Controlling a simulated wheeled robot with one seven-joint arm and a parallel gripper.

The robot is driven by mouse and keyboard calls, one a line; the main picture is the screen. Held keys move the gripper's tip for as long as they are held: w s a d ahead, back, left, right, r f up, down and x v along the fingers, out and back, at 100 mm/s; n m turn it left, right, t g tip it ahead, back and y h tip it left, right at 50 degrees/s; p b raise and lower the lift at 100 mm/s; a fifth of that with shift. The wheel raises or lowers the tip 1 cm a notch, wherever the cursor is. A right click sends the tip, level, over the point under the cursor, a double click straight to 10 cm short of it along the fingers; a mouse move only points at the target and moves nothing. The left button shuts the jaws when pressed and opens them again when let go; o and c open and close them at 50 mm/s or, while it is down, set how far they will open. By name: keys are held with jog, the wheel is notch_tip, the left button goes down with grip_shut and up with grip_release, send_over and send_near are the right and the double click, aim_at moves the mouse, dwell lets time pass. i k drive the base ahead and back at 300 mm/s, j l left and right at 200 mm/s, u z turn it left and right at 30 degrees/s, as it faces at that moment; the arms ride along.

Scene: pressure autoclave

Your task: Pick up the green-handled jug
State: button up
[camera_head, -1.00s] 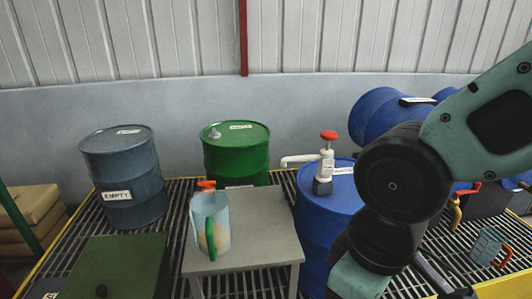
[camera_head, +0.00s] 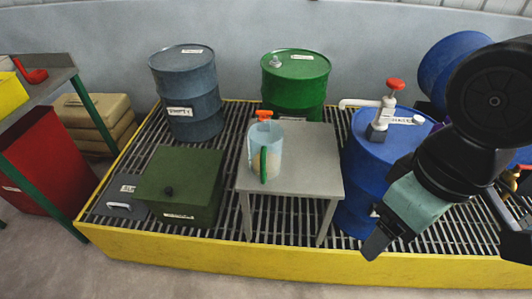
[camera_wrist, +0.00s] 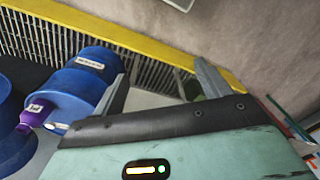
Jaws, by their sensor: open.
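The green-handled jug (camera_head: 271,145) is a pale, see-through jug standing upright on the small grey table (camera_head: 318,158). Its green handle faces me, and something pale shows low inside it. My gripper (camera_head: 380,242) is to the right of the jug and table, in front of the blue drum, pointing down and left. In the wrist view, the two fingers of my gripper (camera_wrist: 162,80) are apart with nothing between them. I cannot make out the jug in the wrist view.
A blue drum (camera_head: 362,160) with a white, red-topped pump (camera_head: 385,108) stands right of the table. A green drum (camera_head: 300,88) and orange tap (camera_head: 263,115) are behind. A dark green box (camera_head: 180,180) is at left. The yellow edge (camera_head: 250,258) runs along the front.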

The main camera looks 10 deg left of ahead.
aim_at(265, 138)
jog(key=i+u, duration=0.1)
jog(key=u, duration=0.35)
jog(key=j+u, duration=0.1)
jog(key=u, duration=0.3)
jog(key=i+u, duration=0.15)
jog(key=u, duration=0.3)
jog(key=i+u, duration=0.1)
jog(key=u, duration=0.3)
